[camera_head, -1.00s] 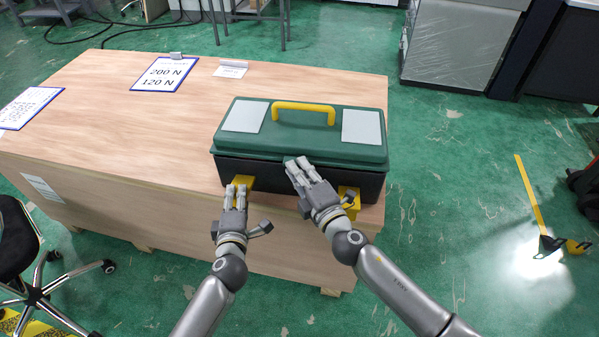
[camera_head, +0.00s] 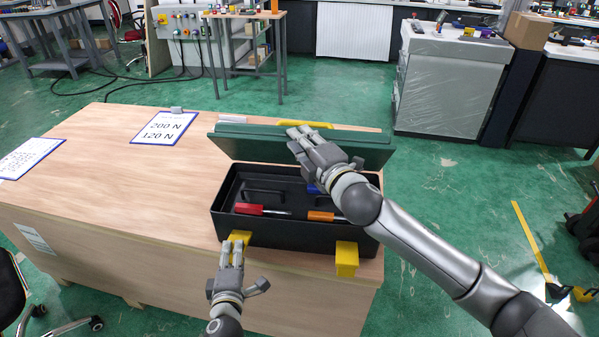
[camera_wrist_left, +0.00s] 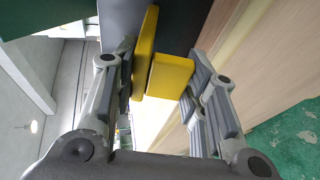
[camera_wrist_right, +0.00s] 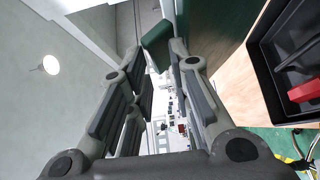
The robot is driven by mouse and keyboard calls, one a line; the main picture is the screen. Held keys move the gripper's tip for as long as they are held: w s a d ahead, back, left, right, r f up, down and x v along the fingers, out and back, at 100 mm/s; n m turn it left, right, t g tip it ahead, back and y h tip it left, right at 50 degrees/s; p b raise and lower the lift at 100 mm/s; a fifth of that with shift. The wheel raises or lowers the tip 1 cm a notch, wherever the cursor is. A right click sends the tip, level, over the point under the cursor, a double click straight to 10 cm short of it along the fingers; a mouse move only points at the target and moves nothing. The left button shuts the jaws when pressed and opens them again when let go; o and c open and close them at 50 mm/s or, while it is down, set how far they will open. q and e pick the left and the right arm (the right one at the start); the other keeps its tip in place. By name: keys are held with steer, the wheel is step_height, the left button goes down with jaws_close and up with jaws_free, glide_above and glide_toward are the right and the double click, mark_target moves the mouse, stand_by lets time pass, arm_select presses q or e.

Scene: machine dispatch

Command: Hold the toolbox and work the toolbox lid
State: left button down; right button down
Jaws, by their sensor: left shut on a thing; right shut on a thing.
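The black toolbox (camera_head: 300,237) stands near the front right edge of the wooden crate table, with its green lid (camera_head: 255,148) raised and tilted back. Inside lie a red-handled tool (camera_head: 249,209) and an orange-handled tool (camera_head: 321,216). My left gripper (camera_head: 237,241) is shut on the left yellow latch (camera_head: 240,235); the latch shows between its fingers in the left wrist view (camera_wrist_left: 172,76). My right gripper (camera_head: 303,136) is shut on the lid's front edge, whose green corner shows between its fingers in the right wrist view (camera_wrist_right: 156,42). The right yellow latch (camera_head: 346,259) is free.
Two clipboards (camera_head: 163,127) (camera_head: 30,158) lie on the wooden table (camera_head: 120,190), whose left part is otherwise clear. The lid hides most of its yellow handle (camera_head: 300,124). A chair (camera_head: 14,290) stands at the lower left.

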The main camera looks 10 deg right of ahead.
steer(key=shift+w+d+r, duration=0.15)
steer(key=shift+w+r, duration=0.35)
steer(key=shift+w, duration=0.05)
steer(key=shift+w+d+r, duration=0.15)
steer(key=shift+w+r, duration=0.35)
steer(key=c, duration=2)
jaws_free()
steer(key=shift+s+a+f, duration=0.15)
steer(key=shift+s+f, duration=0.05)
steer(key=shift+f, duration=0.2)
steer(key=shift+c, duration=0.2)
steer(key=o, duration=0.5)
steer(key=shift+s, duration=0.1)
steer(key=shift+s+d+r, duration=1.05)
steer(key=shift+s+r, duration=0.25)
steer(key=shift+r, duration=0.3)
steer(key=shift+s+d+r, duration=1.05)
steer(key=shift+s+r, duration=0.2)
steer(key=shift+r, duration=0.35)
steer(key=shift+s+d+r, duration=1.05)
steer(key=shift+s+r, duration=0.25)
steer(key=shift+r, duration=0.3)
steer(key=v, duration=1.2)
steer(key=shift+s, duration=0.1)
